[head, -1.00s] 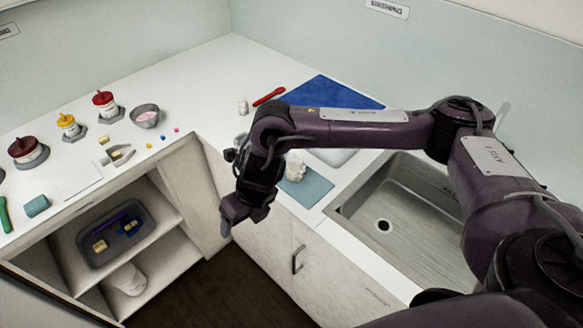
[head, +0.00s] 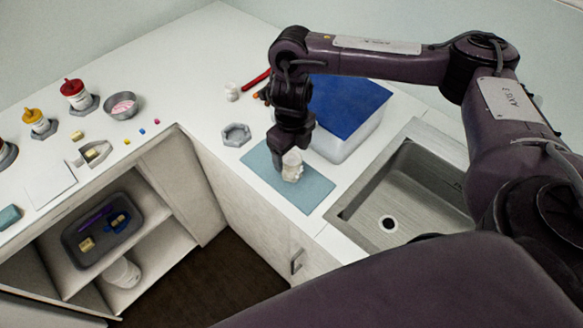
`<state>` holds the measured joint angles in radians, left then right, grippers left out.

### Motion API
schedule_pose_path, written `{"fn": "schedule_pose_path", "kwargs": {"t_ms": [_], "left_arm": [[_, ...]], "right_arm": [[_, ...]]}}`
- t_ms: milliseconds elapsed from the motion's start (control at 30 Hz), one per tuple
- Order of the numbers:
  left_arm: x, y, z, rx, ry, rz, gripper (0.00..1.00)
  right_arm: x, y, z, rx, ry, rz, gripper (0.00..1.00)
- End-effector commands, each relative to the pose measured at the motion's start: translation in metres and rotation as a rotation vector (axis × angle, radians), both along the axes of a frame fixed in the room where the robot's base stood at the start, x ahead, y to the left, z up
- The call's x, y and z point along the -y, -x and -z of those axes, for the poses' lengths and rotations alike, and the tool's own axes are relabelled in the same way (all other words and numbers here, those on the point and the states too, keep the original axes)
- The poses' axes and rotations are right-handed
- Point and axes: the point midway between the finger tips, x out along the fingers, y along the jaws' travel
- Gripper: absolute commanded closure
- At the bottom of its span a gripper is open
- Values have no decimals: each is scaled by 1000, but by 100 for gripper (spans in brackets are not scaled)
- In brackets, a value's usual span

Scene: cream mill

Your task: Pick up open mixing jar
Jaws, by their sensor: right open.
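A small whitish jar (head: 292,168) stands on the teal mat (head: 312,194) at the middle of the counter. My right gripper (head: 291,150) points down directly over the jar, with its dark fingers at the jar's upper part. It is open, and I cannot tell whether a finger touches the jar. The gripper hides part of the jar's top, so its opening does not show clearly. My left gripper is out of view.
A white bin with a blue lid (head: 347,106) stands right behind the mat, close to my gripper. The sink (head: 405,200) is to the right. A grey hexagonal holder (head: 236,134), a small white bottle (head: 232,92) and a grey bowl (head: 121,106) lie to the left.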

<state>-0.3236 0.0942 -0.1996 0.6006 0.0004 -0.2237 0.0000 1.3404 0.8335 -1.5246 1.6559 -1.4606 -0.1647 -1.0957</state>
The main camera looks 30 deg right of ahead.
Motion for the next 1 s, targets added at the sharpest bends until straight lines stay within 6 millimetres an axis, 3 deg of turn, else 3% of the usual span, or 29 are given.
{"fn": "schedule_pose_path", "kwargs": {"t_ms": [100, 300, 400, 600, 833, 1000], "left_arm": [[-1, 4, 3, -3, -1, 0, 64], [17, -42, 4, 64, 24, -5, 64], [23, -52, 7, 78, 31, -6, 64], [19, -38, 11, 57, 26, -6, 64], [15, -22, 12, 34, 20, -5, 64], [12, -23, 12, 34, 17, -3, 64]], "right_arm": [[0, 0, 10, -1, -2, 0, 27], [-1, 1, 29, -3, -2, 1, 27], [-1, 1, 44, -3, -2, 2, 27], [-1, 0, 62, -1, -2, 0, 27], [0, 0, 62, 1, -1, 0, 27], [0, 0, 62, 1, -1, 0, 48]]}}
